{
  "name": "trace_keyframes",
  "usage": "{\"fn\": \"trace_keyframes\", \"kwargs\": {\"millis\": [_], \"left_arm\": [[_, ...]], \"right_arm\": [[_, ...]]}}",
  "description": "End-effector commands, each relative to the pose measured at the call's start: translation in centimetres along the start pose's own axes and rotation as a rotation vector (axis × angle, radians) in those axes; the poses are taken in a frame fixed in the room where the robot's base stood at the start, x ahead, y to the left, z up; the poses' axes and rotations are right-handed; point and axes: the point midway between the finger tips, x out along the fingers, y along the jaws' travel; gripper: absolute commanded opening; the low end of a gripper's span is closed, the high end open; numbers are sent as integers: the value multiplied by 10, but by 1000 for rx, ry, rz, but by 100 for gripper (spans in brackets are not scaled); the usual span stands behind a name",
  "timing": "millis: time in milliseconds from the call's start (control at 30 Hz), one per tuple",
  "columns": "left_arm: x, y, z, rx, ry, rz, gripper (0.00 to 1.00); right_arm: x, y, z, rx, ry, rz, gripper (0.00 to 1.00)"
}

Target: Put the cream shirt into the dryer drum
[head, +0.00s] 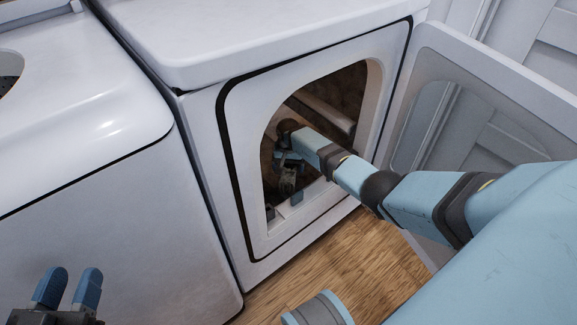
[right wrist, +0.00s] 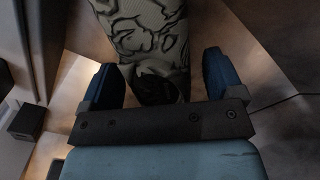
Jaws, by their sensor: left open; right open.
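The white dryer (head: 205,150) stands with its front opening uncovered, and my right arm reaches through it. My right gripper (head: 286,163) is inside the drum and only partly visible there. In the right wrist view the right gripper (right wrist: 160,85) is open, its two blue fingers wide apart. The cream shirt (right wrist: 150,45), with dark line patterns, lies ahead of and between these fingers, with a gap on each side. My left gripper (head: 68,290) is open and empty at the lower left.
The dryer door (head: 470,85) stands open to the right, beside my right arm. A white washer (head: 80,130) stands at the left, close against the dryer. Wood floor (head: 290,285) shows below the opening. A dark box (right wrist: 27,120) shows in the right wrist view.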

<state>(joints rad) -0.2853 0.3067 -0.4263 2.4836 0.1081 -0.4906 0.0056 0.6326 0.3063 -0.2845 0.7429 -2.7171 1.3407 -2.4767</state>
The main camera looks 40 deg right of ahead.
Motion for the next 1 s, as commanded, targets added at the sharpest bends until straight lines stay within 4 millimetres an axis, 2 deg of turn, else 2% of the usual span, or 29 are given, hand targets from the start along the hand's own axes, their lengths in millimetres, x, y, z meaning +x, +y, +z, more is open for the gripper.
{"fn": "trace_keyframes", "kwargs": {"millis": [100, 300, 500, 700, 1000], "left_arm": [[0, 2, -10, -39, -23, 6, 43], [-10, 20, 3, -222, -127, 1, 43], [-13, 23, -8, -266, -113, -6, 43], [-12, 21, -17, -260, -70, -15, 43], [-12, 21, -18, -259, -64, -15, 43]], "right_arm": [[-27, 1, -2, -2, 5, 2, 87], [-72, 2, -2, -3, 5, 3, 87], [-105, 2, -1, -1, 4, 3, 87], [-118, 1, -1, 0, 2, 1, 87], [-119, 0, 0, 0, 1, 1, 87]]}}
